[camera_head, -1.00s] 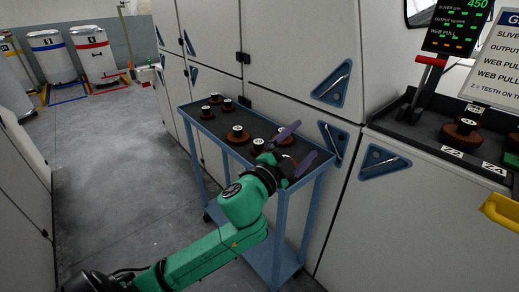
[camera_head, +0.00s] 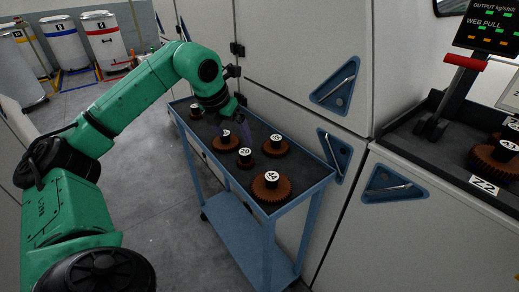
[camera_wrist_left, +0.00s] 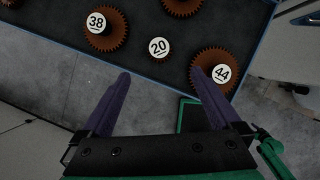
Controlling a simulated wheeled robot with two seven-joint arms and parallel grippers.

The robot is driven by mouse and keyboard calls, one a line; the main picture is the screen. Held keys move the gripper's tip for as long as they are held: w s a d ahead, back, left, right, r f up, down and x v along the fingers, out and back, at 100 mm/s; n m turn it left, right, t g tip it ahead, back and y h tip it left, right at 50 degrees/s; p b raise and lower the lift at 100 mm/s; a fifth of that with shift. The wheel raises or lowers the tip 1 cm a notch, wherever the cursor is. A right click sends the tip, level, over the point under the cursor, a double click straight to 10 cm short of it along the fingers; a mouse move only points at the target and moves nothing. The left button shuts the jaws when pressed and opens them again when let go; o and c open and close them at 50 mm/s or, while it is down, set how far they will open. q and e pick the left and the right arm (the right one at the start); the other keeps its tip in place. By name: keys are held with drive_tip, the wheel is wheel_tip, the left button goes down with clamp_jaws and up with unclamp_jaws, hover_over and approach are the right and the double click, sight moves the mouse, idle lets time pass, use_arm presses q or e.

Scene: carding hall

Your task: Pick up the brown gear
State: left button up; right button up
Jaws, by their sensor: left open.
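Several brown gears with black hubs and numbered white caps lie on the blue cart's dark top (camera_head: 312,168). The gear marked 44 (camera_head: 271,193) is nearest; it also shows in the left wrist view (camera_wrist_left: 202,66). The small gear marked 20 (camera_head: 245,162) sits beyond it, with the gear marked 38 (camera_head: 224,146) farther off. Another gear (camera_head: 276,150) lies at the right. My left gripper (camera_head: 233,128) is open and empty above the cart's far half, partly hiding gears there. In the left wrist view its purple fingers (camera_wrist_left: 165,85) are apart, with nothing between them. My right gripper is out of view.
Pale machine cabinets (camera_head: 290,60) with blue recessed handles stand close behind the cart. A machine shelf at the right holds more brown gears (camera_head: 490,160) below a red-handled lever (camera_head: 465,62). Open grey floor (camera_head: 150,190) lies left of the cart.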

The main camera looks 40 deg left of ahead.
sight(242, 155)
use_arm(q)
drive_tip(key=p+x, duration=0.2)
drive_tip(key=x, duration=0.4)
drive_tip(key=p+x, duration=0.2)
drive_tip(key=x, duration=0.4)
drive_tip(key=shift+s+f+p, duration=0.15)
drive_tip(key=shift+f+p, duration=0.15)
drive_tip(key=shift+p, duration=0.1)
drive_tip(key=shift+f, duration=0.3)
drive_tip(key=shift+c, duration=0.4)
drive_tip(key=c, duration=1.4)
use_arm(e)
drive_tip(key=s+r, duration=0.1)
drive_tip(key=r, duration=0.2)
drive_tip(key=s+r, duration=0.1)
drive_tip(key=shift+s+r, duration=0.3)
use_arm(q)
drive_tip(key=shift+c, duration=0.2)
